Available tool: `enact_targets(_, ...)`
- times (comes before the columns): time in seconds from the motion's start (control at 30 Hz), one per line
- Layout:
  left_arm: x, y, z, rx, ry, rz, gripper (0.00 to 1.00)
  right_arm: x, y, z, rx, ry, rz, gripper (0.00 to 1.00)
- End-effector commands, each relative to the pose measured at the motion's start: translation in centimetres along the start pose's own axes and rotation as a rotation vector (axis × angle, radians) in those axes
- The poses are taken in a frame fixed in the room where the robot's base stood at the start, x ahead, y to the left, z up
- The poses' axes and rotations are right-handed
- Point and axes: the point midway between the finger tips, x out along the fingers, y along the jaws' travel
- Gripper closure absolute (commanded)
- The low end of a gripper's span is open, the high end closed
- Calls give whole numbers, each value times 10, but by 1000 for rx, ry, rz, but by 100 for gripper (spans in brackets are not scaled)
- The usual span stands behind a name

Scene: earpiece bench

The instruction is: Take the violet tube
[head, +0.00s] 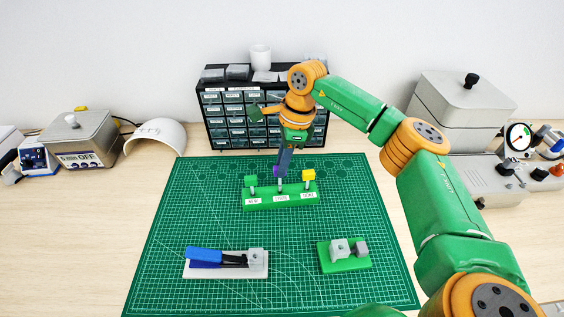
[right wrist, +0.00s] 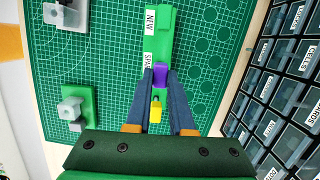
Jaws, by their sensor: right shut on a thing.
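The violet tube (head: 276,171) stands at the middle of the green rack (head: 262,203), largely hidden by my right gripper in the head view. My right gripper (head: 283,174) comes down on it from above. In the right wrist view the violet top (right wrist: 161,76) sits between the two fingertips (right wrist: 161,80), which are shut on it. A green-topped piece (head: 250,181) stands at the rack's left end and a yellow-topped piece (head: 308,175) at its right end. The yellow one (right wrist: 155,112) also shows between the fingers' lower part in the right wrist view. My left gripper is not in view.
A blue and white tool (head: 205,257) lies at the front left of the green mat (head: 175,215). A green block with grey parts (head: 343,262) is at front right. A drawer cabinet (head: 215,110) stands behind the mat. The mat's left side is clear.

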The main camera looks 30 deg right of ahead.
Motion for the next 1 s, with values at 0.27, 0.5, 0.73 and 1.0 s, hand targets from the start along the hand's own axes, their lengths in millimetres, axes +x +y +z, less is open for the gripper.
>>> enact_targets(0.27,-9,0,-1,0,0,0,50,-10,0,2,0,0,0,100)
enact_targets(0.5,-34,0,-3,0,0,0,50,-37,0,8,0,0,0,100)
enact_targets(0.73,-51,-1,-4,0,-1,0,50,-56,0,12,0,1,1,100)
enact_targets(1.0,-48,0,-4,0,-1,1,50,-53,0,11,0,0,0,100)
